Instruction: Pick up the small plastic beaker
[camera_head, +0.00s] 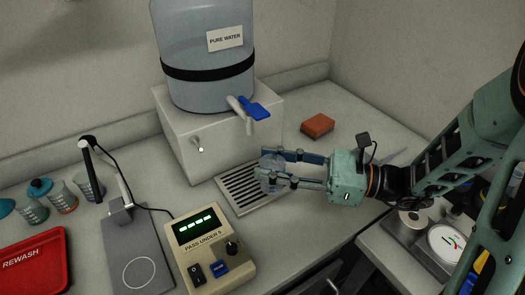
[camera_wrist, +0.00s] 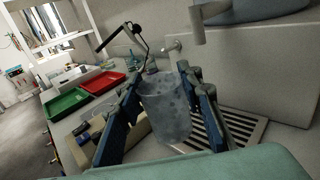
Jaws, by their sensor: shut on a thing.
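The small plastic beaker (camera_wrist: 166,108) is clear and bluish, and it sits between the two fingers of my gripper in the wrist view. My gripper (camera_head: 275,171) is shut on the beaker (camera_head: 268,176), which shows in the head view over the slotted drip tray (camera_head: 228,184). The beaker looks roughly upright. I cannot tell whether its base touches the tray. The fingers hide part of its sides.
The pure water tank (camera_head: 208,95) with a blue-handled tap (camera_head: 252,109) stands behind the beaker on a white box (camera_head: 196,148). A meter (camera_head: 210,245), a probe stand (camera_head: 135,240), a red tray (camera_head: 32,268) and beakers (camera_head: 62,197) lie left. An orange sponge (camera_head: 317,126) lies behind my gripper.

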